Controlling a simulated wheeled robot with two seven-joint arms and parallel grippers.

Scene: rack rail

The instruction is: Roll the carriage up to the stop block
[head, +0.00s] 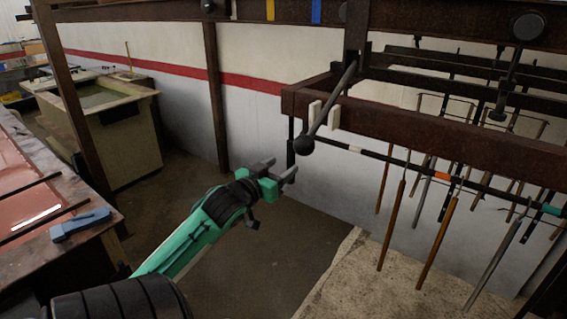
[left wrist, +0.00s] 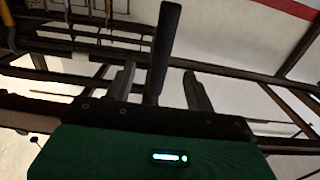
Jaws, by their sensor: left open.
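The carriage appears to be the brown hanging frame (head: 430,135) at the upper right of the head view, under an overhead rail (head: 430,22). A banded bar (head: 385,157) below it carries several hanging rods. A dark upright handle (head: 291,146) hangs at the bar's left end. My left gripper (head: 281,168) is open just below and beside this handle. In the left wrist view, a dark handle (left wrist: 163,50) shows between the two open fingers (left wrist: 158,92); contact cannot be told. I cannot identify the stop block. My right gripper is not in view.
A brown post (head: 214,95) stands behind. A workbench (head: 85,232) with a blue tool (head: 80,224) is at the left. The floor (head: 265,255) below is clear.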

